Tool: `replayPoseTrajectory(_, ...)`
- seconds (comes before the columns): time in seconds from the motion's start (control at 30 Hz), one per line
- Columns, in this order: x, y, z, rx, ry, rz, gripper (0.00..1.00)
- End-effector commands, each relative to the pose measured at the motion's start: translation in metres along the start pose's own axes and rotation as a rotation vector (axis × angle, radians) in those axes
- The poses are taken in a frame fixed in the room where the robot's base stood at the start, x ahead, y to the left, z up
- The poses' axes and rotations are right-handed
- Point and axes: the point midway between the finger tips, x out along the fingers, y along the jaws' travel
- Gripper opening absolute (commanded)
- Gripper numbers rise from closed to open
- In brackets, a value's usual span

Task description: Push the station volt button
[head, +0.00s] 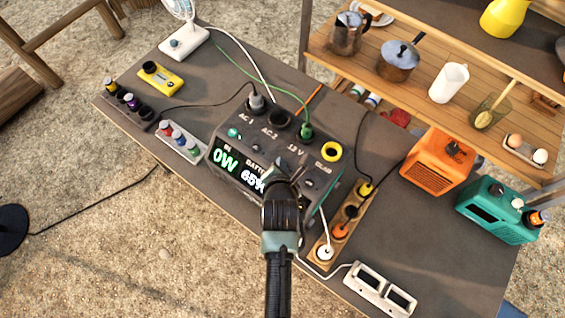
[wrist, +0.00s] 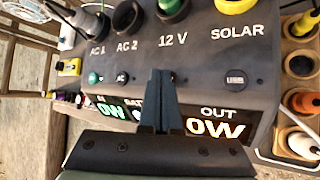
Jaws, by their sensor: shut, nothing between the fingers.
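The power station (head: 225,180) is a dark grey box on the table, also large in the wrist view (wrist: 205,60). Its top has sockets marked AC 1, AC 2, 12 V and SOLAR. The station volt button under the 12 V label is mostly or wholly hidden behind my fingers. My gripper (wrist: 163,73) is shut and empty, its tips over that spot; contact cannot be told. It also shows in the head view (head: 284,172).
Plugs stand in AC 1 (head: 256,101) and 12 V (head: 305,131), with cables. A wooden socket strip (head: 343,218) lies right of the station. An orange box (head: 428,172) and teal box (head: 480,208) stand further right, below a shelf (head: 420,90).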

Motion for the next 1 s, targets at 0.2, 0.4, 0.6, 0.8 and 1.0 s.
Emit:
replayPoseTrajectory(0.2,0.001,-0.001,-0.001,0.0,0.0,0.0,0.0)
replayPoseTrajectory(0.4,-0.005,0.004,0.004,0.0,0.001,-0.001,0.0)
replayPoseTrajectory(0.6,-0.008,0.006,0.006,0.0,0.001,-0.001,0.0)
replayPoseTrajectory(0.8,-0.008,0.005,0.005,0.0,0.001,-0.001,0.0)
replayPoseTrajectory(1.0,-0.016,0.012,0.011,0.0,0.001,0.0,0.0)
